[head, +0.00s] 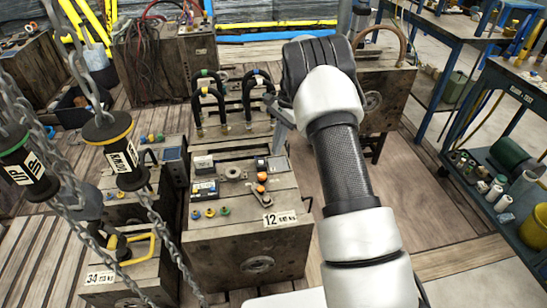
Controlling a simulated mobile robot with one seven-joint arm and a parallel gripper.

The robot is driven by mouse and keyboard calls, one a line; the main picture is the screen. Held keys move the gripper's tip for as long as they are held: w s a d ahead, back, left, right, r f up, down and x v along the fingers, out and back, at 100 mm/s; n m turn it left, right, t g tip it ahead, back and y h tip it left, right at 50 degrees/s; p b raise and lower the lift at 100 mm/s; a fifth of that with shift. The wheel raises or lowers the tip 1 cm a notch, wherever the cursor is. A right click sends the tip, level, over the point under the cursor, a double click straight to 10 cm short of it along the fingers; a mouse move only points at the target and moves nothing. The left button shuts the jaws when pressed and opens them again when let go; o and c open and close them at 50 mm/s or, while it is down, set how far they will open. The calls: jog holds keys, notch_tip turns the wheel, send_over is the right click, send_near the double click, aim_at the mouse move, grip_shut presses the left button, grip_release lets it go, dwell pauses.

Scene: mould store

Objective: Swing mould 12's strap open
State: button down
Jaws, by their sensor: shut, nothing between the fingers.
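Mould 12 (240,247) is a worn grey-brown steel block in the middle of the head view, with a "12" plate (280,218) at its front top edge. On its top, a small bar with orange ends (262,189), which looks like the strap, lies near the right side. Its exact position is too small to tell. My gripper (276,118) is above and behind the mould's back right edge, near black hoses. Its fingers are shut, empty and apart from the bar. My arm hides the area right of the mould.
Mould 34 (128,274), with a yellow handle, stands at left. Chains with "UP" (28,168) and "DOWN" (122,158) pendants hang at front left. Black looped hoses (208,100) rise behind mould 12. Another block (385,98) stands behind my arm. A blue bench (515,85) is at right.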

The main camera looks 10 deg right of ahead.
jog(key=shift+v, duration=1)
jog(key=s+d+f+n+t+y+p, duration=0.3)
jog(key=d+f+n+p, duration=0.3)
jog(key=n, duration=1.3)
notch_tip(320, 180, down, 3)
jog(key=shift+s+d+r+y+p, duration=0.1)
jog(key=shift+s+d+y+p, duration=0.2)
jog(key=shift+d+y, duration=0.3)
jog(key=shift+a, duration=0.1)
